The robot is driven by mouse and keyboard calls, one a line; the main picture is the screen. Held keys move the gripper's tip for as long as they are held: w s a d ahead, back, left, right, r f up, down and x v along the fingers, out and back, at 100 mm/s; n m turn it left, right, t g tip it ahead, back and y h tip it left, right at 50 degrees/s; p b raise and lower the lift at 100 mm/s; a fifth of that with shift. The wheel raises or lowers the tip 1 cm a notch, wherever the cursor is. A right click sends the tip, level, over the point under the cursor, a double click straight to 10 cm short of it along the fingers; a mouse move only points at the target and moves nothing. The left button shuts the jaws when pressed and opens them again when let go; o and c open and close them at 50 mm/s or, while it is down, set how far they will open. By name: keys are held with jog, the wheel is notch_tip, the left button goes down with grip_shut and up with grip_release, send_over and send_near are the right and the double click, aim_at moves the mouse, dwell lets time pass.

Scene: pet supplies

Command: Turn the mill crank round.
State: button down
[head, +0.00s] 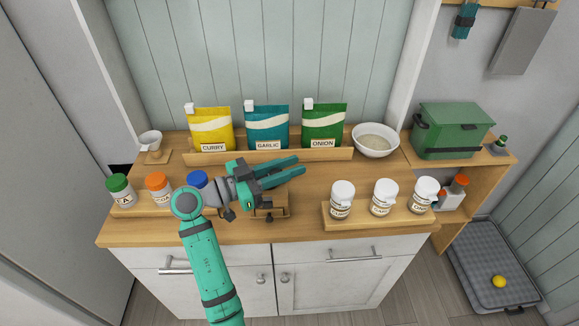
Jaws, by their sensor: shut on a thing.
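The mill (268,212) stands on the wooden counter (300,228), left of the middle. Only its low wooden and dark lower part shows; my gripper and wrist cover the rest. My gripper (292,166) is directly over the mill, its two green fingers pointing right and slightly back. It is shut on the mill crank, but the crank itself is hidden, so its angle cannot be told.
Left of the mill stand jars with green (118,183), orange (157,181) and blue (197,178) lids. Behind are curry (210,128), garlic (266,125) and onion (323,123) bags. White-lidded jars (384,197) stand right; a bowl (375,140) and green bin (455,130) are farther back.

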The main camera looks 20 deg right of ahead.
jog(key=c, duration=1.5)
grip_release()
jog(key=shift+d+f, duration=0.1)
jog(key=shift+f, duration=0.05)
jog(key=shift+a, duration=0.5)
jog(key=a, duration=0.3)
jog(key=s+a, duration=0.1)
jog(key=a, duration=0.5)
jog(key=shift+s+a, duration=0.15)
jog(key=shift+a, duration=0.25)
